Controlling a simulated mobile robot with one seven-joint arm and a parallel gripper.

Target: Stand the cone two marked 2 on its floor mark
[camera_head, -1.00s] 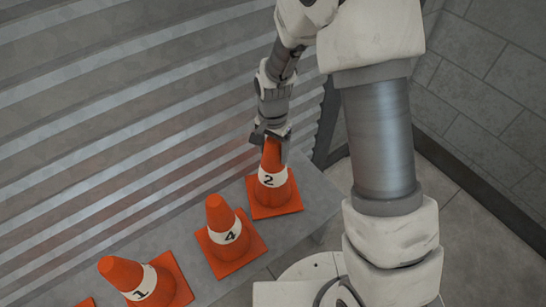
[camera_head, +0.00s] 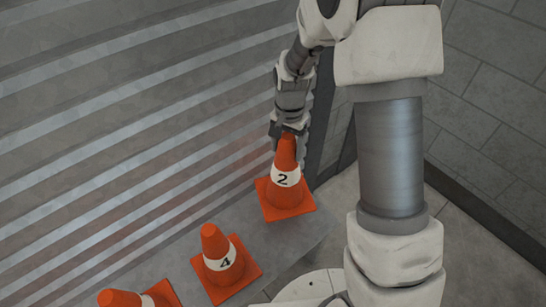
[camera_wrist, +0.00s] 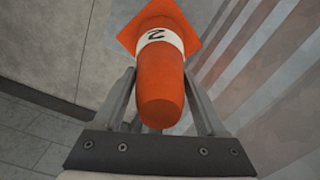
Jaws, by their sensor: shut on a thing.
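The orange cone marked 2 (camera_head: 285,198) has a white band with a black 2 and a square orange base. It shows in the head view near the right end of a grey ledge (camera_head: 272,243), seemingly raised above it. My gripper (camera_head: 288,143) comes from above and is shut on the upper part of this cone. In the wrist view the cone (camera_wrist: 162,75) points its tip toward me between the two fingers of my gripper (camera_wrist: 160,95), with the 2 upside down. No floor mark can be made out.
The cone marked 4 (camera_head: 222,268) stands on the ledge to the lower left. Another orange cone (camera_head: 122,298) is cut off at the bottom edge. A ribbed metal shutter (camera_head: 130,110) rises behind the ledge. Tiled floor (camera_head: 475,230) and a block wall (camera_head: 490,100) lie to the right.

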